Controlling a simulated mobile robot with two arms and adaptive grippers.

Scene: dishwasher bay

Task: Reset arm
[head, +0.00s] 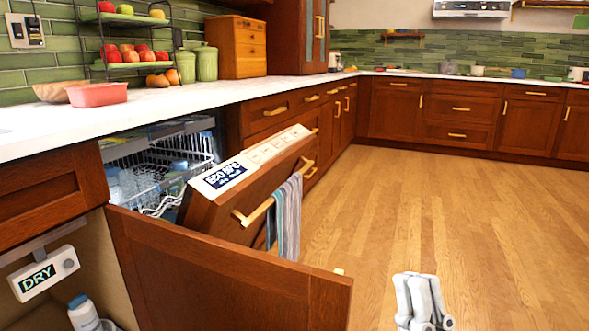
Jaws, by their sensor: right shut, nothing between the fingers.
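My right gripper (419,292) shows at the bottom edge, right of centre. It is light grey, and its fingers are closed together with nothing between them. It is over the open wooden floor (470,240), apart from the cabinets and the dishwasher. The rest of the right arm is out of the picture. My left gripper is not in view.
The dishwasher door (225,205) is partly open, with a striped towel (287,215) on its handle; a rack (150,170) shows inside. An open cabinet door (230,275) juts out in front, left of my right gripper. The floor to the right is clear.

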